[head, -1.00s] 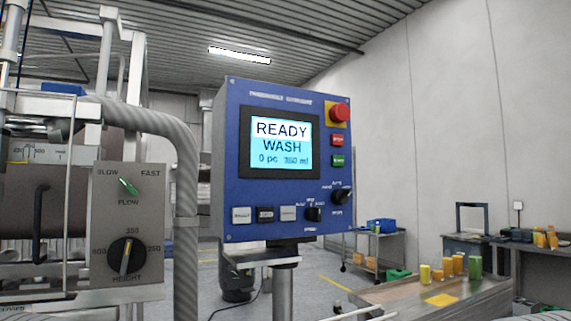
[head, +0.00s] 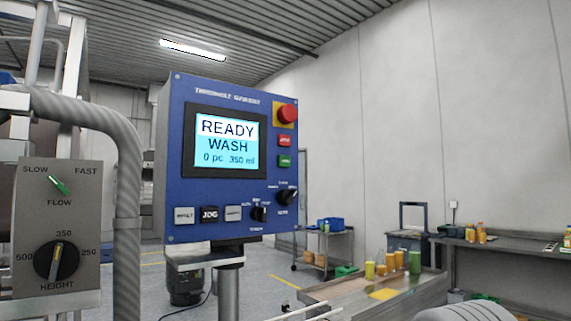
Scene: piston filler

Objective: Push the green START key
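The green START key (head: 285,161) is on the right side of the blue control panel (head: 175,150), below a red key (head: 284,141) and a red emergency-stop button (head: 287,113) on a yellow plate. Its lettering is too small to read. The panel's screen (head: 225,142) reads READY, WASH, 0 pc, 350 ml. Neither gripper shows in the head view. A grey rounded shape at the bottom right edge is probably part of my arm. Nothing touches the START key.
A grey box with a FLOW lever (head: 59,185) and a HEIGHT knob (head: 60,260) stands left, beside a ribbed hose (head: 128,200). Black rotary knobs (head: 288,196) sit below the keys. Space before the panel looks clear.

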